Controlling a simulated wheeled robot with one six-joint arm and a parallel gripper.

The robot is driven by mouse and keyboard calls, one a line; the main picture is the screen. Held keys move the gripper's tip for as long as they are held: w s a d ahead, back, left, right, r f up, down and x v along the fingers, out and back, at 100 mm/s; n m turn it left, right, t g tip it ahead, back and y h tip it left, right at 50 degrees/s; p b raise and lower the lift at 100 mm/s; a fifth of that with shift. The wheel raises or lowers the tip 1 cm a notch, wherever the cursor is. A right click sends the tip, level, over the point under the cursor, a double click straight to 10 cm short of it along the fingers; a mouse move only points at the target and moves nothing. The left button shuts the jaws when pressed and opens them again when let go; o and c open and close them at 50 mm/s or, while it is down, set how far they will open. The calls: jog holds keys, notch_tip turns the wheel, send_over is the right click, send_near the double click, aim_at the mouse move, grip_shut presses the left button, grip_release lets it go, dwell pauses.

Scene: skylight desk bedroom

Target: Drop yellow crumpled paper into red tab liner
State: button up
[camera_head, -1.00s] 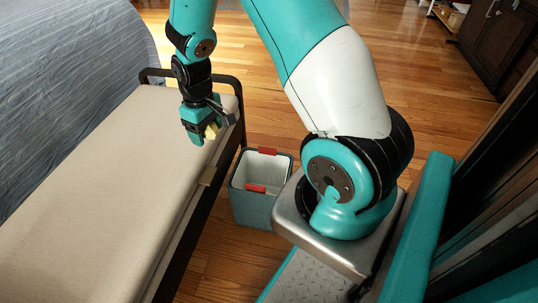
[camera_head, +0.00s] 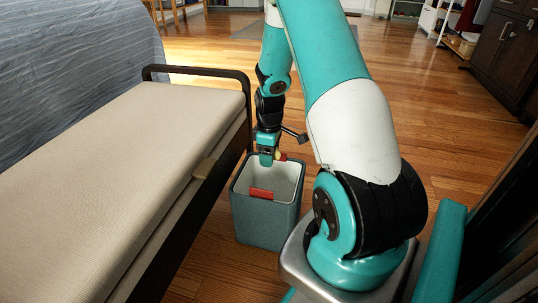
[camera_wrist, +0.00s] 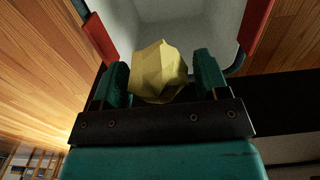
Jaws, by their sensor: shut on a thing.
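My gripper (camera_wrist: 160,85) is shut on the yellow crumpled paper (camera_wrist: 158,70), which sits between its two fingers in the wrist view. In the head view my gripper (camera_head: 268,157) points down over the mouth of the bin with red tabs (camera_head: 262,222). Only a small bit of the paper (camera_head: 278,155) shows there. The bin is grey-green outside with a pale liner (camera_head: 283,180). One red tab (camera_head: 261,193) is on its near rim, and another is partly hidden behind my gripper. In the wrist view the pale liner (camera_wrist: 205,22) lies beyond the paper, between red tabs (camera_wrist: 100,38).
A cushioned bench (camera_head: 110,160) with a dark metal frame stands close to the left of the bin. A bed (camera_head: 70,60) is behind it. Dark cabinets (camera_head: 497,50) stand at the far right. The wooden floor (camera_head: 435,110) behind the bin is open.

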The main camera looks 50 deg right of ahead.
notch_tip(320, 180, down, 4)
jog(key=b, duration=0.3)
jog(key=shift+b, duration=0.3)
jog(key=o, duration=1)
jog(key=shift+c, duration=0.2)
jog(key=shift+r, duration=0.15)
notch_tip(320, 180, up, 17)
jog(key=p, duration=0.9)
jog(key=shift+p, duration=0.4)
jog(key=shift+r, duration=0.1)
